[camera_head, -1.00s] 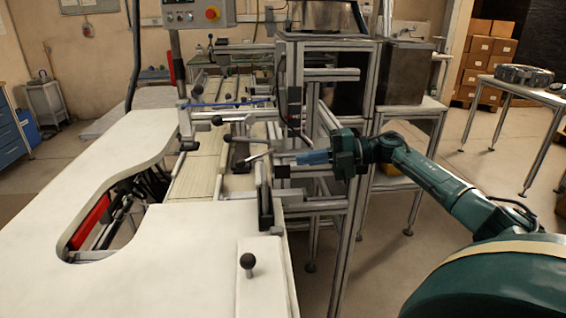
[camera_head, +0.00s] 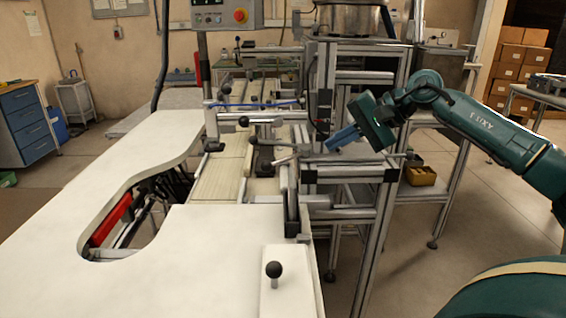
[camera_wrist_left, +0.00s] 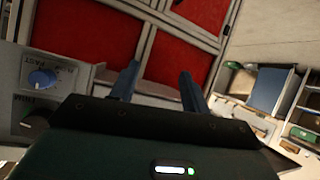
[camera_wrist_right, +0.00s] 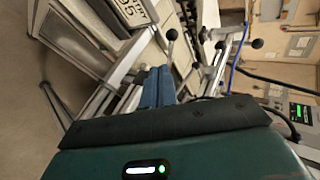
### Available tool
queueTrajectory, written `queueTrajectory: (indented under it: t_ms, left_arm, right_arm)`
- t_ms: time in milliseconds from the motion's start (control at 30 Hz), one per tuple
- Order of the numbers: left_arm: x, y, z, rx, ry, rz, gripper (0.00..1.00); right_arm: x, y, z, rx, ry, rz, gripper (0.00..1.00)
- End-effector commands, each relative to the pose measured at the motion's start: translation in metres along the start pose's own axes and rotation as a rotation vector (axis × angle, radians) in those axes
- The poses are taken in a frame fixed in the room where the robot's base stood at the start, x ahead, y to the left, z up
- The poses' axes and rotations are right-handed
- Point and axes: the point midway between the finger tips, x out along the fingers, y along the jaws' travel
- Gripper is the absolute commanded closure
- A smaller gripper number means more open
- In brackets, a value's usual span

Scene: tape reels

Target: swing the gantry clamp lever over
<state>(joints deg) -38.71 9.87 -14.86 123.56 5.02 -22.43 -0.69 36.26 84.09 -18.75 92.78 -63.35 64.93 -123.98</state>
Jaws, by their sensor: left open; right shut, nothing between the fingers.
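My right gripper (camera_head: 329,146) is shut and empty, its blue fingers slanting down to the left above the gantry's aluminium frame. A bare silver lever (camera_head: 284,160) lies just left of and below the fingertips, with a visible gap. Levers with black ball knobs stand farther left on the gantry, one knob (camera_head: 243,121) near the blue line. I cannot tell for certain which is the clamp lever. In the right wrist view, the closed fingers (camera_wrist_right: 159,70) point toward a ball-knobbed lever (camera_wrist_right: 172,35), apparently apart from it. My left gripper (camera_wrist_left: 159,68) is open and empty, over red panels.
A white table (camera_head: 190,265) with a cut-out fills the front left. A separate black knob (camera_head: 274,269) stands on its front right corner. Aluminium posts and rails (camera_head: 385,215) stand below my right gripper. A control box (camera_head: 227,14) hangs at the back.

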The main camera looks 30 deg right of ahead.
Motion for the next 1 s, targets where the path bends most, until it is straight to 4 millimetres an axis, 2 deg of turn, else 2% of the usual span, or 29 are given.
queueTrajectory:
  t_ms: [133, 233, 667, 833, 1000]
  left_arm:
    - [-0.002, 0.0, -0.002, 0.002, 0.0, 0.0, 0.53]
    - [-0.004, 0.0, -0.006, 0.008, -0.002, -0.002, 0.53]
    - [-0.015, 0.001, -0.013, 0.066, -0.038, -0.011, 0.53]
    - [-0.018, 0.0, -0.014, 0.072, -0.056, -0.015, 0.53]
    - [-0.018, -0.006, -0.013, 0.071, -0.063, -0.029, 0.53]
  right_arm:
    - [0.003, -0.001, 0.001, -0.068, 0.008, 0.007, 1.0]
    - [0.014, -0.002, 0.001, -0.068, 0.005, 0.006, 1.0]
    - [0.102, -0.003, 0.001, -0.064, 0.004, 0.004, 1.0]
    - [0.122, -0.015, 0.001, -0.063, 0.007, 0.004, 1.0]
    - [0.133, -0.018, 0.0, -0.063, 0.008, 0.006, 1.0]
